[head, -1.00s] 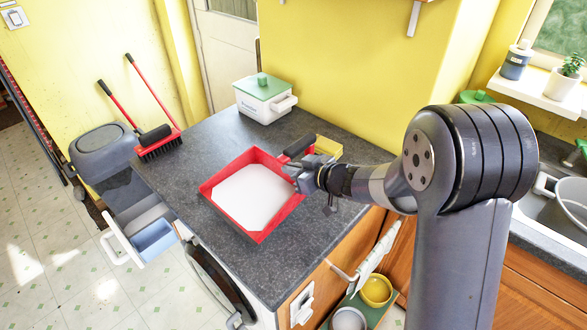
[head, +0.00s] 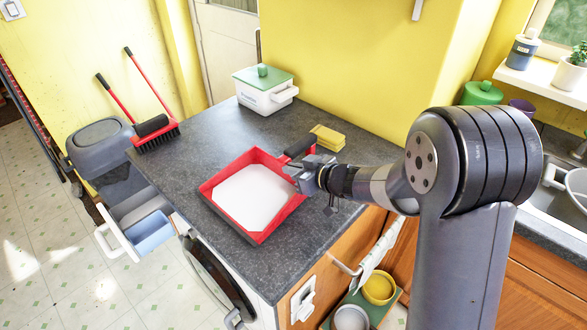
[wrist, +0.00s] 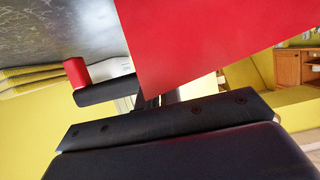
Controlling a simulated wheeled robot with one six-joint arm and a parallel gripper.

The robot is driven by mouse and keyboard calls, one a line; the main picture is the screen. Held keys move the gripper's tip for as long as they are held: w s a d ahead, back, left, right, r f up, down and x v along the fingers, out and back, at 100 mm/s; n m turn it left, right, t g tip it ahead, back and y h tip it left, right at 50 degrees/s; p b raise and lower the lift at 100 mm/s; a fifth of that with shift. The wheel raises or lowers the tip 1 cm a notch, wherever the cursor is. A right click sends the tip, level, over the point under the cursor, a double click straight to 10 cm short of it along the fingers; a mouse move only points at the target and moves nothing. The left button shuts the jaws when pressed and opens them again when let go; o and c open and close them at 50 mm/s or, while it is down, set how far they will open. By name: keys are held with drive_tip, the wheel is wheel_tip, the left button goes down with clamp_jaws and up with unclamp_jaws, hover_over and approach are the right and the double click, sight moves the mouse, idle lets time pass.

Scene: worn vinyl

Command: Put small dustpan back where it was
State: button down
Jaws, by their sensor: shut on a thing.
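The small dustpan (head: 284,215) is a red pan with a whitish inside and a black handle. It is over the dark countertop in the head view, its open side toward the lower left. My gripper (head: 303,178) is shut on it at its right rear side, near the handle. In the wrist view the dustpan's red side (wrist: 205,40) fills the upper middle, with a dark handle with a red end at the left. Whether the pan touches the counter is hard to tell.
A white bread box with a green lid (head: 266,92) stands at the counter's back. Yellow sponges (head: 327,138) lie behind the gripper. The counter (head: 205,145) is clear left of the dustpan.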

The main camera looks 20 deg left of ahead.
drive_tip(key=shift+f+b, duration=0.3)
drive_tip(key=shift+f, duration=0.25)
drive_tip(key=c, duration=1.5)
unclamp_jaws()
